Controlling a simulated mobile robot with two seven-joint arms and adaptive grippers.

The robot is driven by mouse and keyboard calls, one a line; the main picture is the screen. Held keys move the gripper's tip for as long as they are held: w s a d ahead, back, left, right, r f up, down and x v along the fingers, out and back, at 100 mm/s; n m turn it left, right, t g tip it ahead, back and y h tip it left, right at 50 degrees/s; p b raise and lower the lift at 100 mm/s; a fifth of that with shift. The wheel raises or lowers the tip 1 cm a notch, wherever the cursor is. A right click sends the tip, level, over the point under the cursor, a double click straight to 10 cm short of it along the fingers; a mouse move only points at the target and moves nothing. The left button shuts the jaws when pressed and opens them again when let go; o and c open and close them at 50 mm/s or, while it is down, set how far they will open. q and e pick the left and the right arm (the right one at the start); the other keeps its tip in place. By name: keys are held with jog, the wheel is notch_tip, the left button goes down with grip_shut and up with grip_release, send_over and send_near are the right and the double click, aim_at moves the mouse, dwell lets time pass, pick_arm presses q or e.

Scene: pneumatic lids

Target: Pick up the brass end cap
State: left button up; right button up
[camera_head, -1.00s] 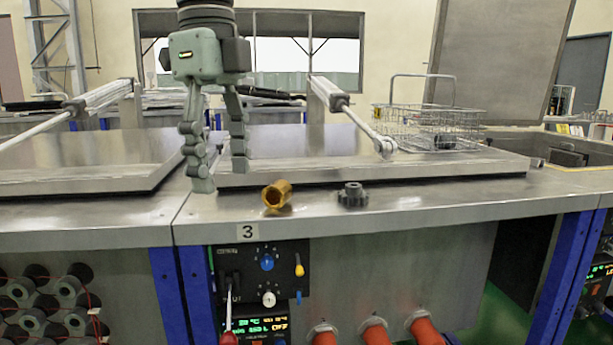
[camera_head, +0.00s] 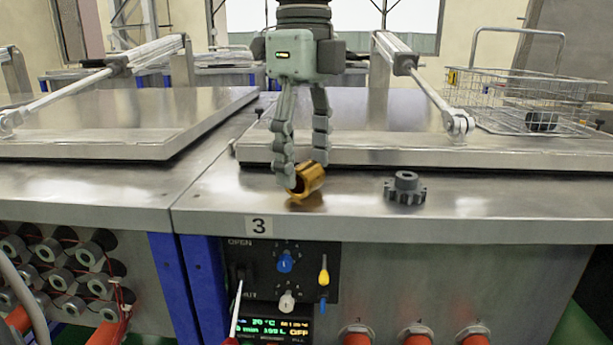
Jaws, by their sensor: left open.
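The brass end cap (camera_head: 309,178) is a short gold cylinder lying tilted on the steel ledge in front of the closed lid, above the label 3. My left gripper (camera_head: 303,176) points down over it with its fingers apart. One fingertip overlaps the cap's left edge in the picture, and the other is behind its right side. I cannot tell whether either finger touches the cap. My right gripper is not in view.
A dark gear (camera_head: 405,188) stands on the ledge right of the cap. The steel lid (camera_head: 400,146) rises just behind. A wire basket (camera_head: 527,100) is at the back right. A control panel (camera_head: 285,275) is below the ledge. The ledge farther right is clear.

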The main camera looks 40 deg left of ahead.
pick_arm(q)
jog(key=shift+f, duration=0.85)
jog(key=shift+w+r, duration=0.1)
grip_shut()
